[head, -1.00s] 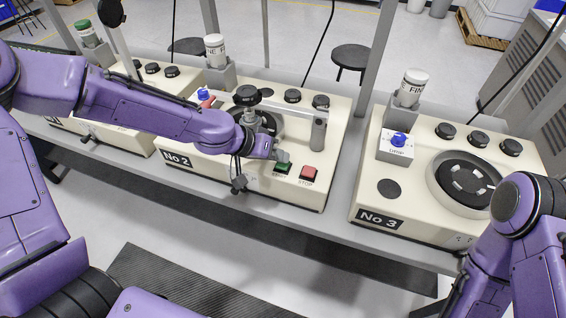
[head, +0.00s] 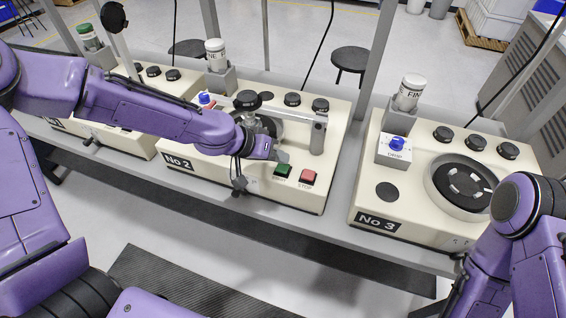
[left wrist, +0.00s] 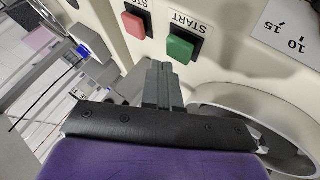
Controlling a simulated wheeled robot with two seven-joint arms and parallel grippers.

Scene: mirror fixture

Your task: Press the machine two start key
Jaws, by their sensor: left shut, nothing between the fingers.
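The machine two start key is a green square button (head: 282,170) on the front right of the cream machine marked No 2 (head: 222,170). The red stop key (head: 308,176) is to its right. My left gripper (head: 283,157) is shut and empty, just behind the green key in the head view. In the left wrist view the closed fingertips (left wrist: 157,66) point toward the green key (left wrist: 180,48), labelled START, with a small gap seen between them. The red key (left wrist: 134,23) is beside it. Height above the panel is hard to tell. My right gripper is out of view.
A metal arm with a black knob (head: 247,100) stands over machine two's plate behind my gripper. Machine No 3 (head: 376,222) is to the right, with a blue-knobbed drip box (head: 395,148). Another machine stands left. The space above the keys is open.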

